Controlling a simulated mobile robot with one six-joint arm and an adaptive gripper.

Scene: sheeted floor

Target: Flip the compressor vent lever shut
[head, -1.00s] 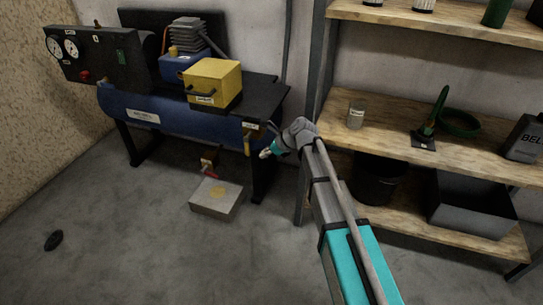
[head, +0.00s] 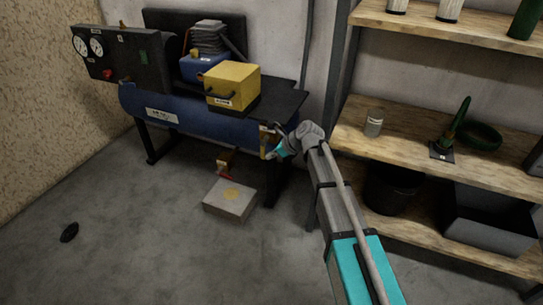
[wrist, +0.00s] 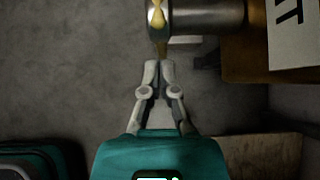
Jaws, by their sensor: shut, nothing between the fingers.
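The yellow vent lever (head: 264,147) hangs down at the right end of the blue compressor tank (head: 195,133), just under a small white label (head: 270,128). In the wrist view the lever (wrist: 159,16) runs down in front of a grey metal cylinder (wrist: 210,15). My gripper (head: 270,154) is beside the lever in the head view, and its fingers are hard to make out there. In the wrist view my gripper (wrist: 159,64) is shut and empty. Its fingertips are right at the lever's lower end; I cannot tell whether they touch.
A yellow box (head: 232,80) sits on the compressor's black top. A wooden shelf unit (head: 400,120) stands close on the right. The floor at front left is mostly clear, with a small black object (head: 69,232).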

